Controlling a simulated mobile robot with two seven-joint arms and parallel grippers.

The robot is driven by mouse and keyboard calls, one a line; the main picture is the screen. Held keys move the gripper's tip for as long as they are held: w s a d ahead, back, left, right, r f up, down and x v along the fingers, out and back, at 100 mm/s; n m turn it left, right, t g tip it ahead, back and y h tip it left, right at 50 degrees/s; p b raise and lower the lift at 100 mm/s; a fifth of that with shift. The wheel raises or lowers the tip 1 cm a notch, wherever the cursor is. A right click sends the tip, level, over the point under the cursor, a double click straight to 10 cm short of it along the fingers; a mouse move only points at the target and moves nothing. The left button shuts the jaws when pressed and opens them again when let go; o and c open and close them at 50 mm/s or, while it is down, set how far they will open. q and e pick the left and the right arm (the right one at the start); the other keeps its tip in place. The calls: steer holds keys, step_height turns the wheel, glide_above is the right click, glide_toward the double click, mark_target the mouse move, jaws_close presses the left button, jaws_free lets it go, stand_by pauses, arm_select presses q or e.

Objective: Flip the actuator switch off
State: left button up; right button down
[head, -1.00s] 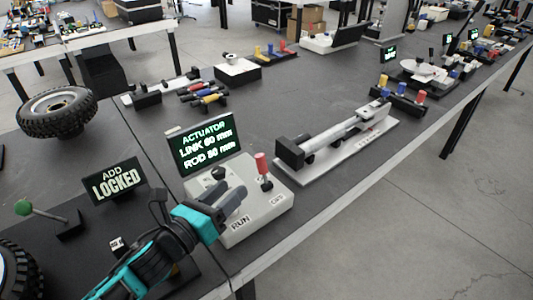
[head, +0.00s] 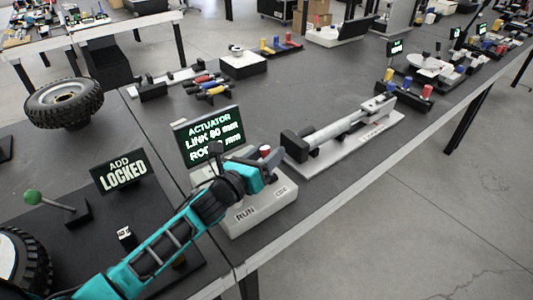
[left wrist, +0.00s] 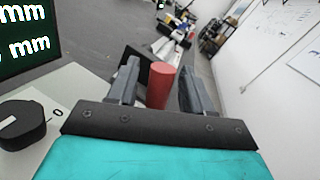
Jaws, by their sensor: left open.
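In the left wrist view the red handle (left wrist: 159,86) stands upright between the two grey fingers of my left gripper (left wrist: 160,82). The fingers are open, with a gap on both sides of the handle. A black knob (left wrist: 22,125) is on the box at left. My right gripper is not in view.
A screen (head: 208,138) reading ACTUATOR, LINK and ROD stands behind the box. The actuator (head: 345,130) lies on a white base to the right. The table's front edge runs close by the box.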

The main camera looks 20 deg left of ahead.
arm_select(q)
jaws_close()
stand_by(0.5)
